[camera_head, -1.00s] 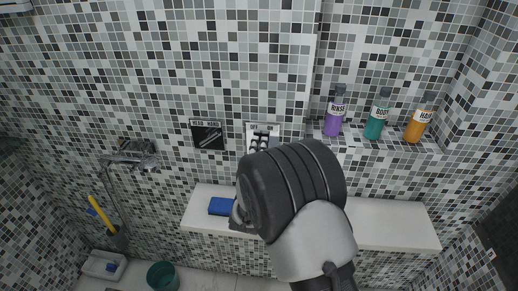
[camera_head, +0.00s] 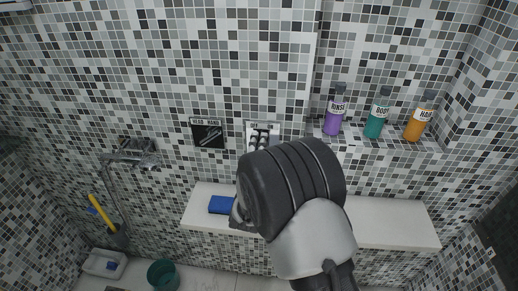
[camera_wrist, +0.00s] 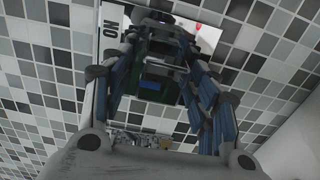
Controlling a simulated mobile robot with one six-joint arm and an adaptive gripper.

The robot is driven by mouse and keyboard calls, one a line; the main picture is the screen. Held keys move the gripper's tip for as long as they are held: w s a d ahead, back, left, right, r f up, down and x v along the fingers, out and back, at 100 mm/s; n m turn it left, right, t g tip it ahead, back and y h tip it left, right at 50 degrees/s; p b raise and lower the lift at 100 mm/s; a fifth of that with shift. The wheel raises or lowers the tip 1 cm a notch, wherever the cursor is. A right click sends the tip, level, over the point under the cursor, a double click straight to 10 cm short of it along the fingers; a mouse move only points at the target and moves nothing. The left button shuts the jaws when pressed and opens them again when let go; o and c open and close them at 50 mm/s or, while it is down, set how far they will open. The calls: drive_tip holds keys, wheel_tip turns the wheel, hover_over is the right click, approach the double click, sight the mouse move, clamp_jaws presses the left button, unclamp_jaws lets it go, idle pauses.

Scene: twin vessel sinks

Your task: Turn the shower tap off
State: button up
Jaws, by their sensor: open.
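A chrome wall tap (camera_head: 138,158) with a hanging hose is on the tiled wall at the left in the head view. Its lever setting is too small to tell. A white panel with dark parts (camera_head: 262,133) is on the wall just above my arm, which hides its lower part. My gripper is mostly hidden behind my dark wrist in the head view. In the wrist view my gripper (camera_wrist: 160,62) is open, with blue pads on its fingers. Beyond them are a white plate (camera_wrist: 112,24) with partly hidden lettering, a red spot and a dark shape. I cannot tell whether the fingers touch anything.
A white ledge (camera_head: 395,226) runs behind my arm with a blue block (camera_head: 221,205) on it. Purple (camera_head: 334,115), teal (camera_head: 377,118) and orange (camera_head: 417,122) bottles stand on a shelf. A dark sign (camera_head: 207,134) is on the wall. A teal bin (camera_head: 162,274) stands at lower left.

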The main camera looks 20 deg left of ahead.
drive_tip(key=v, duration=1.2)
idle(0.3)
